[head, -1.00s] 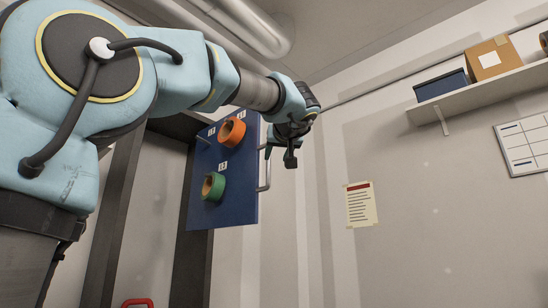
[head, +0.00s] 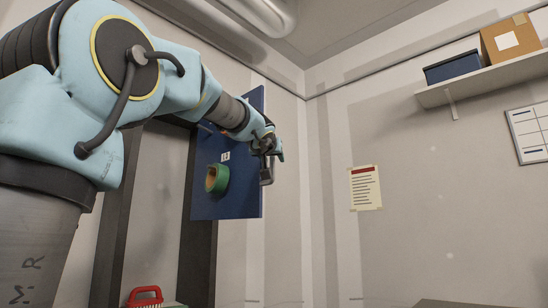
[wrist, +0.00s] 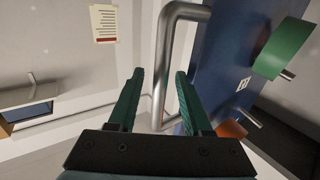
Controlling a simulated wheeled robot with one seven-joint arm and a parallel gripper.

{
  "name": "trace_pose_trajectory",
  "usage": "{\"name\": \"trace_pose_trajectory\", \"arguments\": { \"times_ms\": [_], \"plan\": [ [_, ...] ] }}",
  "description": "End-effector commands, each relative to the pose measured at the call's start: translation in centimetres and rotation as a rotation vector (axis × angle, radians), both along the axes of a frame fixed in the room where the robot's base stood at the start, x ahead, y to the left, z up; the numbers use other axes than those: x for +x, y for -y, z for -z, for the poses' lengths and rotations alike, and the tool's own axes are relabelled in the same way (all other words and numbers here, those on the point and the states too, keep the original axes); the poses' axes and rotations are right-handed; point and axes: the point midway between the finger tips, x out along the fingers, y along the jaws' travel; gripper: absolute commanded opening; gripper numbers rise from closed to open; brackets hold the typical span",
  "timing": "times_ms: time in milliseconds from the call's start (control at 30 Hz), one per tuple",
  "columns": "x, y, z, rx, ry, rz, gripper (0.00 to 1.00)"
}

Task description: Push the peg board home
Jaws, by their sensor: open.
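The peg board (head: 238,197) is a blue upright panel in front of a dark frame, left of centre in the head view. It also shows at the right of the wrist view (wrist: 213,60). A green ring (head: 217,179) hangs on it; an orange ring (wrist: 232,129) shows in the wrist view but is mostly behind my arm in the head view. A grey metal bar handle (wrist: 165,60) stands out from the board's edge. My gripper (wrist: 159,72) is open, and the handle appears between its fingers; contact cannot be told. In the head view my gripper (head: 267,152) is at the board's right edge.
A wall shelf (head: 485,82) with a blue box (head: 452,67) and a cardboard box (head: 508,40) is at upper right. A paper notice (head: 365,188) hangs on the wall. Space right of the board looks clear.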

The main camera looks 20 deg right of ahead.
Motion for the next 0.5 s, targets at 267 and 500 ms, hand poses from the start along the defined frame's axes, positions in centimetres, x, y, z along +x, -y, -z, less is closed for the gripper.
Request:
{"name": "trace_pose_trajectory", "arguments": {
  "times_ms": [267, 500],
  "plan": [
    [2.2, 1.1, -0.1, 0.001, 0.0, 0.0, 0.5],
    [2.3, 1.2, 0.0, 0.001, 0.0, -0.001, 0.5]
  ]
}}
